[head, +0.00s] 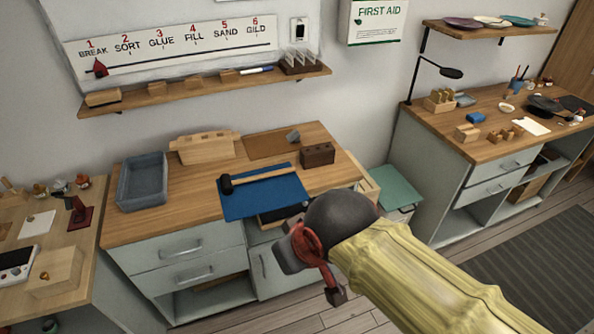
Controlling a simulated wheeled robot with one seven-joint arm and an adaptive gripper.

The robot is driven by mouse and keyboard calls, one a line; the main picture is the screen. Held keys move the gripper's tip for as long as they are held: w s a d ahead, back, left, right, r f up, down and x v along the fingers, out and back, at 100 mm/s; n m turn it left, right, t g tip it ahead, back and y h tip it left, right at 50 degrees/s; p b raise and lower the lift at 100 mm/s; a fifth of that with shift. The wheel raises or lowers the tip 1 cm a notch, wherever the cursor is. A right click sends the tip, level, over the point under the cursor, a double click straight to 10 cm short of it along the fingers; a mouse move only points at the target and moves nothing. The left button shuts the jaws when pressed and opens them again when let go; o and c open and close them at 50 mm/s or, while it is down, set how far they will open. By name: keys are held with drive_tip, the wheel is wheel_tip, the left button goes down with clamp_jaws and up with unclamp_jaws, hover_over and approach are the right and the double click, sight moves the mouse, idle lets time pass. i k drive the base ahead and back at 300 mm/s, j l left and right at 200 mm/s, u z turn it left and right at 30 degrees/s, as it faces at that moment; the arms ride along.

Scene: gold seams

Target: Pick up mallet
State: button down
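The mallet (262,177) lies on a blue mat (265,203) on the middle workbench. Its black head is at the left, and its pale wooden handle points right. My gripper (311,281), red with dark fingertips, hangs in front of the bench, nearer to the camera and to the lower right of the mallet. Its fingertips are apart, with nothing seen between them. It does not touch the mallet. My arm hides part of the floor and the bench's right front.
On the bench (190,215), a grey tray (143,195) stands at the left, a wooden rack (205,149) behind, and a dark brown block (318,154) right of the mat. A shelf (215,88) runs above. A second bench (480,145) stands at the right.

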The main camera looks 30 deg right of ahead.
sight(225, 179)
drive_tip(key=z, duration=0.3)
drive_tip(key=i+l, duration=0.2)
drive_tip(key=i, duration=0.25)
drive_tip(key=i+l, duration=0.2)
drive_tip(key=i, duration=0.3)
drive_tip(key=k+z, duration=0.05)
